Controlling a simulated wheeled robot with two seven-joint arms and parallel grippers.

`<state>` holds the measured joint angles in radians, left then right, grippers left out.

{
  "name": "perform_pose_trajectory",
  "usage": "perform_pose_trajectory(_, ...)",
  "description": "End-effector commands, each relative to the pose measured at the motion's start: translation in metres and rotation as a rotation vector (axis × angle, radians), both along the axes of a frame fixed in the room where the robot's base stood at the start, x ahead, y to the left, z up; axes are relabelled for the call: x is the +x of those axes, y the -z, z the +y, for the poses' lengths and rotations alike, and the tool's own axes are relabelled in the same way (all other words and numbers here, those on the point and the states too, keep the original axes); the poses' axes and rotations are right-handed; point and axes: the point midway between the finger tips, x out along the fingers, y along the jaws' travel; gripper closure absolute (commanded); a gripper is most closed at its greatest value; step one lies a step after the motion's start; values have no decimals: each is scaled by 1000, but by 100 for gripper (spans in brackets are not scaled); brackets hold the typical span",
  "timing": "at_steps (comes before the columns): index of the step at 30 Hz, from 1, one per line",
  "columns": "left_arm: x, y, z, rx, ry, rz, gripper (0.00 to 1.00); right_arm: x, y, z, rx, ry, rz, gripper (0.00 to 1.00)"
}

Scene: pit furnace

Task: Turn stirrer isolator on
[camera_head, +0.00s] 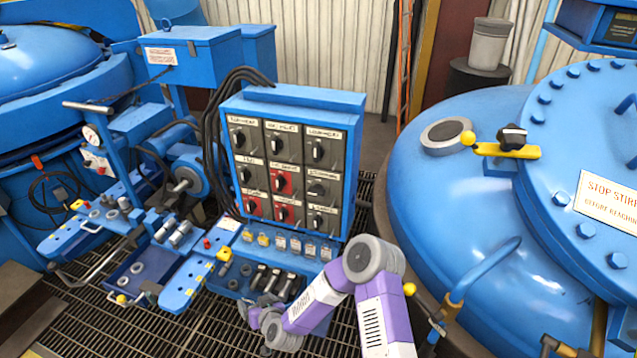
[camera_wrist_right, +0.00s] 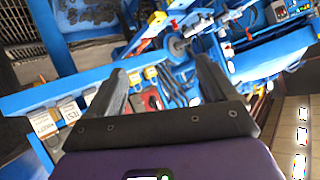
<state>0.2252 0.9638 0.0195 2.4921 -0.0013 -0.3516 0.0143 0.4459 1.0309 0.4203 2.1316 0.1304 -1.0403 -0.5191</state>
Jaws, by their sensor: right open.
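A blue control panel (camera_head: 290,95) stands in the middle of the head view. It carries a grid of black rotary switches on dark plates, several with red backing (camera_head: 284,182). Small labels sit above them; most are too blurred to read, so I cannot tell which switch is the stirrer isolator. My right gripper (camera_head: 254,314) is low in front of the panel, below the switches and apart from them. In the right wrist view its two dark fingers (camera_wrist_right: 160,78) are spread with nothing held between them. My left gripper is not in view.
A row of padlocks and tags (camera_head: 290,244) hangs below the switches, above a blue tool tray (camera_head: 240,270). The big blue vessel (camera_head: 440,190) with a yellow-handled lever (camera_head: 507,150) stands right. Blue benches with loose parts (camera_head: 110,213) stand left. Floor grating (camera_head: 180,330) shows in front.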

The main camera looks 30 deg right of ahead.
Motion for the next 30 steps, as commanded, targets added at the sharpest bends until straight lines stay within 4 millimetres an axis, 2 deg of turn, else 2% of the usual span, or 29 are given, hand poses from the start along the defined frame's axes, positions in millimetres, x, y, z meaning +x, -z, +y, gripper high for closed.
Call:
perform_pose_trajectory(1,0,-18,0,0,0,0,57,30,-45,-29,-61,108,-114,15)
perform_pose_trajectory(2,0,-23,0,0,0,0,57,44,-67,-46,-105,171,-176,15)
perform_pose_trajectory(3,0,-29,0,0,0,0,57,58,-95,-72,-165,263,-243,15)
perform_pose_trajectory(4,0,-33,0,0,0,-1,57,65,-115,-90,-208,330,-284,15)
perform_pose_trajectory(6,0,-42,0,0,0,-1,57,74,-154,-129,-298,480,-347,15)
perform_pose_trajectory(10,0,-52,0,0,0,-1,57,71,-200,-182,-421,696,-386,15)
perform_pose_trajectory(13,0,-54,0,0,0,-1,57,65,-216,-204,-471,787,-386,15)
perform_pose_trajectory(17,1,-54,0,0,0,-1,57,68,-221,-218,-492,825,-382,15)
perform_pose_trajectory(25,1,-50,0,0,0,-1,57,95,-220,-251,-491,825,-384,15)
perform_pose_trajectory(30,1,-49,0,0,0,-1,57,107,-220,-263,-490,821,-384,15)
